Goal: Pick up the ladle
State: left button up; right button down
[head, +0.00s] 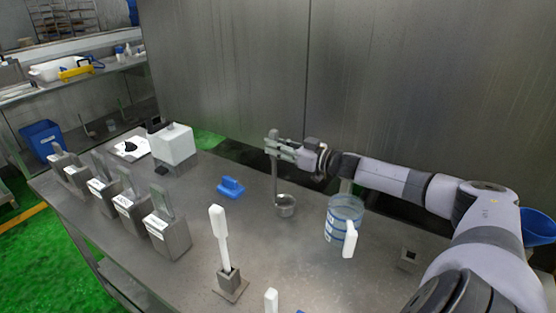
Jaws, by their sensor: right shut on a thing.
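The ladle (285,206) is a grey metal ladle with a round cup and a long upright handle. It is in the head view, right of the middle of the metal table. My right gripper (275,146) is shut on the upper part of the ladle's handle, coming in from the right. The cup hangs low near the table top. I cannot tell whether it touches the table. My left gripper is not in view.
A clear jug (344,214) with blue bands stands right of the ladle. A blue object (230,187) lies to its left. A white-handled tool (219,233) stands upright in a holder in front. Several grey containers (169,237) line the left edge. A metal wall (400,80) rises behind.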

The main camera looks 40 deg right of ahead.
notch_tip(320, 180, up, 10)
jog(key=shift+r, duration=0.1)
notch_tip(320, 180, up, 10)
jog(key=p, duration=0.4)
dwell(0.4)
